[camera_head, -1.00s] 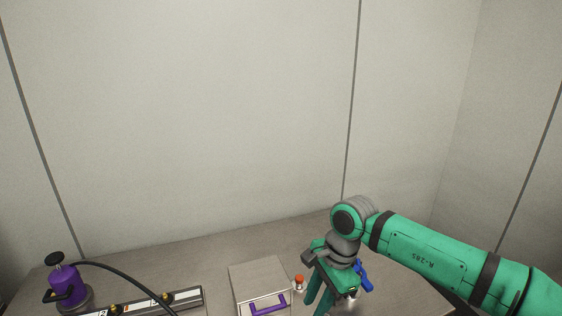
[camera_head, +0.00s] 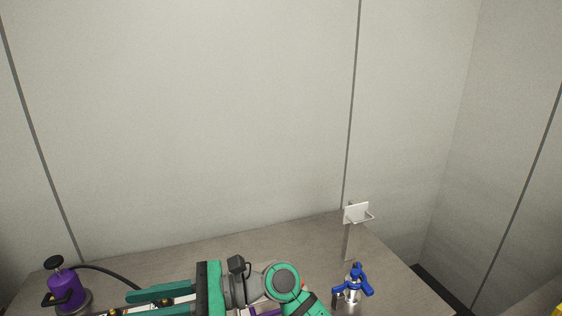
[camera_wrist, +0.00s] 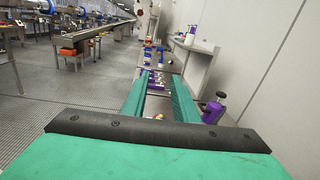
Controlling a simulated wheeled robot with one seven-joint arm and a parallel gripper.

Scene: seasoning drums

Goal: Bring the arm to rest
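My gripper (camera_head: 131,303) is at the bottom of the head view, level and pointing left, above the bench front. Its two green fingers also show in the wrist view (camera_wrist: 160,76), spread apart with a clear gap. Nothing is held between them. My green arm's wrist joint is at bottom centre and hides most of the box with the purple handle and part of the panel.
A purple pump-like vessel (camera_head: 68,287) with a black knob and hose stands at the left. A blue-handled metal fitting (camera_head: 352,288) and a white bracket on a post (camera_head: 356,213) stand at the right. The bench (camera_head: 200,253) is bare towards the wall.

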